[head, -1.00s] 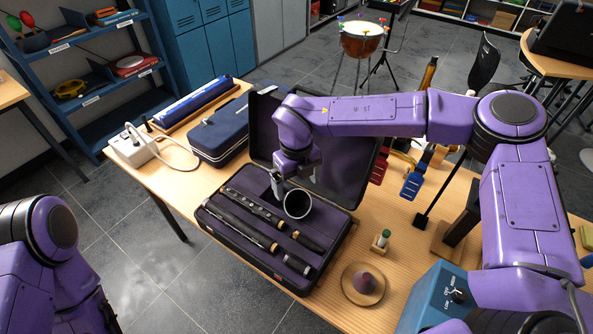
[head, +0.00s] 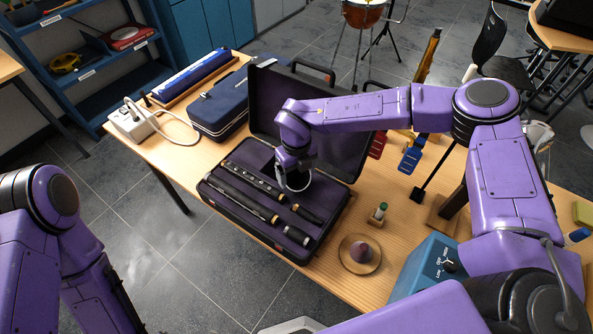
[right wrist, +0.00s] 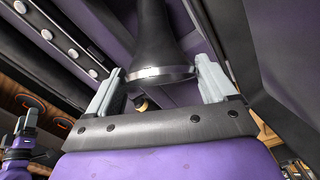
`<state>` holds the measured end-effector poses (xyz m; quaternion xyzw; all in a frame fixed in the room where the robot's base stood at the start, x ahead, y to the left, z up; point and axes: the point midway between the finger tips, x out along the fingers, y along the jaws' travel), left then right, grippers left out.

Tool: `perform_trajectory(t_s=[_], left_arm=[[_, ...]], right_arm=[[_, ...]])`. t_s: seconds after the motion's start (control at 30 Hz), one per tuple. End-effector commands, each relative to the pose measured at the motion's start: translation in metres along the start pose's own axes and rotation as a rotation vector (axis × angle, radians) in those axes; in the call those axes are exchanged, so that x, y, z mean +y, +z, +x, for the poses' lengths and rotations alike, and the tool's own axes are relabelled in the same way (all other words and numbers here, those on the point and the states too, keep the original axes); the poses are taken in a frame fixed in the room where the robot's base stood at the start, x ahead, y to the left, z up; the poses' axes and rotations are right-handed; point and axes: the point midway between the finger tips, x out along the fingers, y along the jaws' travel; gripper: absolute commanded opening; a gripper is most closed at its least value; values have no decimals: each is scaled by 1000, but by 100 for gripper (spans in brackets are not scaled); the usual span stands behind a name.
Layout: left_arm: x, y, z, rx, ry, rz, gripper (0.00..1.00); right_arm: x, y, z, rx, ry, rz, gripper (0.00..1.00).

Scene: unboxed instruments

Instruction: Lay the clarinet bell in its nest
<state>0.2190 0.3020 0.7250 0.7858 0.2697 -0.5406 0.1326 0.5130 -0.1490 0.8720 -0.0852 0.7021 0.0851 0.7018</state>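The clarinet bell (right wrist: 158,45) is black with a silver rim band. In the right wrist view it sits between the two fingers of my right gripper (right wrist: 160,82), which meet the sides of its wide end. In the head view the right gripper (head: 293,180) covers most of the bell, and its pale rim (head: 307,184) shows just below. Both are over the right back part of the open clarinet case (head: 232,215). The bell's nest is hidden under the gripper and bell. My left gripper is not in view; only its arm shows at lower left.
Long black clarinet joints (head: 240,198) lie in the case. The open lid (head: 270,100) stands behind. A round wooden stand (head: 359,253) and blue box (head: 425,264) are to the right.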

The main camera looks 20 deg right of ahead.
Motion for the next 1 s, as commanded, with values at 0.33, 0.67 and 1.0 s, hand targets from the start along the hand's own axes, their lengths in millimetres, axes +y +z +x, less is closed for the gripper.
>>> perform_trajectory(t_s=[0.33, 0.67, 1.0], left_arm=[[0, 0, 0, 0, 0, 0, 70], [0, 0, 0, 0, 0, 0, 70], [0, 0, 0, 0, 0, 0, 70]], right_arm=[[13, -1, 0, 0, 0, -1, 51], [14, -2, 1, 3, 1, -2, 100], [14, -2, 2, 5, 1, -3, 100]])
